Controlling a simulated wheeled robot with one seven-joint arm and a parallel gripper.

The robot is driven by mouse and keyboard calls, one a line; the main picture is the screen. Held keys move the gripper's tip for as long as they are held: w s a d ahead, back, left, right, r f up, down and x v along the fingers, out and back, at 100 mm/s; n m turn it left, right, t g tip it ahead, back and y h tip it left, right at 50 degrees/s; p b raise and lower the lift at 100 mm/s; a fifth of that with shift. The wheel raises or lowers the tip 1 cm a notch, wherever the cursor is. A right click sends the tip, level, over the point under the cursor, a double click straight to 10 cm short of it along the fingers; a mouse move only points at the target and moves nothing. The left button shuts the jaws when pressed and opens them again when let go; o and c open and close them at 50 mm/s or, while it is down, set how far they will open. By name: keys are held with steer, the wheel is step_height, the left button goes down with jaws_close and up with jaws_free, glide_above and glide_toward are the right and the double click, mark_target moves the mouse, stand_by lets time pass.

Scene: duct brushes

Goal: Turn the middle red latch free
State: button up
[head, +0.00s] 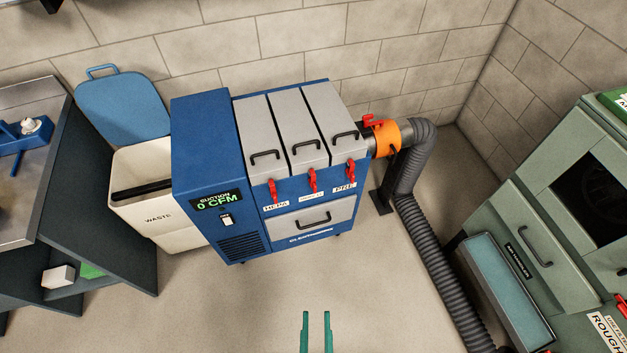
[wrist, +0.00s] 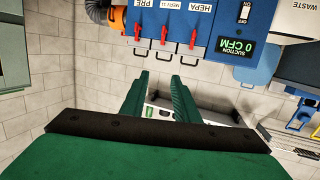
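The middle red latch (head: 312,181) hangs on the front of the blue filter unit (head: 251,181), below the middle grey lid (head: 299,122). It sits between the HEPA latch (head: 272,191) and the PRE latch (head: 350,170). In the wrist view, which looks upside down, the middle latch (wrist: 163,38) is ahead of the fingertips. My gripper (head: 316,318) is low in the head view, in front of the unit and well apart from the latch. Its two green fingers are spread with nothing between them; they also show in the wrist view (wrist: 159,84).
A grey hose (head: 430,250) with an orange collar (head: 384,138) runs down the unit's right side. A white waste bin (head: 150,210) stands at its left. A green cabinet (head: 540,225) stands far right. The floor before the unit is clear.

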steer(key=w+d+f+n+t+y, duration=0.1)
steer(key=w+f, duration=0.3)
steer(key=w, duration=0.4)
steer(key=w+f+n+t+y, duration=0.1)
steer(key=w+f+y, duration=0.1)
steer(key=w+f, duration=0.4)
steer(key=n+y, duration=0.1)
steer(key=y, duration=0.2)
glide_toward(316, 190)
steer(key=shift+g, duration=0.4)
steer(key=x, duration=1)
steer(key=shift+w+a+r, duration=0.1)
steer(key=shift+w+r, duration=0.3)
jaws_close()
